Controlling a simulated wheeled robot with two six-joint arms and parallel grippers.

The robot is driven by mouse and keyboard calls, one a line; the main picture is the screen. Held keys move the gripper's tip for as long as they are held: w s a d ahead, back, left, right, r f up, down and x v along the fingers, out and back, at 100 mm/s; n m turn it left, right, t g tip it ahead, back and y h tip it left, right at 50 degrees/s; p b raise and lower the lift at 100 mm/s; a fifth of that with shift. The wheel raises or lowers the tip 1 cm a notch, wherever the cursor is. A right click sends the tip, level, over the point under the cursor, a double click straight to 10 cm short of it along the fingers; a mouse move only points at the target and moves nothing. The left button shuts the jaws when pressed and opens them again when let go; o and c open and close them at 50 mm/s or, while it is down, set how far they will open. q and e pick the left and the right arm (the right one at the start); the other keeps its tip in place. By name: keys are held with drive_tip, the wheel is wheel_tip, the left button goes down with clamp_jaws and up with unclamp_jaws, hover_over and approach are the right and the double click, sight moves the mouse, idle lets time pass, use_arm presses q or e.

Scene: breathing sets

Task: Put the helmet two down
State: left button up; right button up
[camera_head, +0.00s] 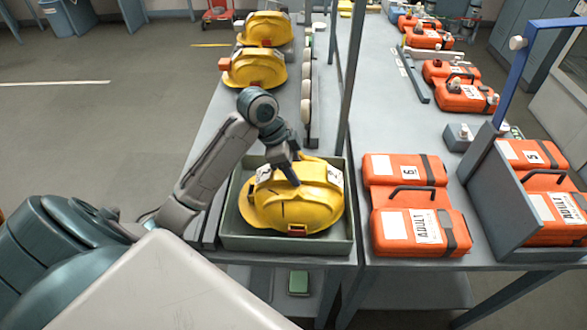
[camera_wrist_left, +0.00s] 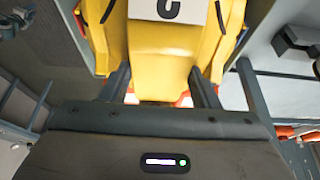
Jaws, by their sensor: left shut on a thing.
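A yellow helmet (camera_head: 295,205) is at the green-grey tray (camera_head: 290,243) on the left table. White labels show on its upper sides in the head view, too small to read. My left gripper (camera_head: 290,172) reaches down onto the helmet's top from the left and is shut on it. In the left wrist view, the yellow helmet (camera_wrist_left: 160,55) with a white label bearing a dark, partly cut-off mark sits between the fingers of my left gripper (camera_wrist_left: 160,92). I cannot tell whether the helmet touches the tray floor. My right gripper is not in view.
More yellow helmets (camera_head: 255,68) stand farther back on the left table. A rail with white knobs (camera_head: 307,85) and an upright post (camera_head: 348,70) are near the tray. Orange cases (camera_head: 418,225) cover much of the right table.

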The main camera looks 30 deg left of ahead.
use_arm(q)
drive_tip(key=shift+s+f, duration=0.1)
drive_tip(key=shift+f, duration=0.5)
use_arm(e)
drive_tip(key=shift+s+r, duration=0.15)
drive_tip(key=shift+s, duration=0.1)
use_arm(q)
drive_tip(key=shift+f, duration=0.15)
drive_tip(key=o, duration=1.6)
drive_tip(key=shift+o, duration=0.2)
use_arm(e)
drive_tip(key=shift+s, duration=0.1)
use_arm(q)
drive_tip(key=b+v, duration=0.3)
drive_tip(key=v, duration=0.9)
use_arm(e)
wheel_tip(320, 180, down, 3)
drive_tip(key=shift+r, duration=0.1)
use_arm(q)
drive_tip(key=shift+d, duration=0.1)
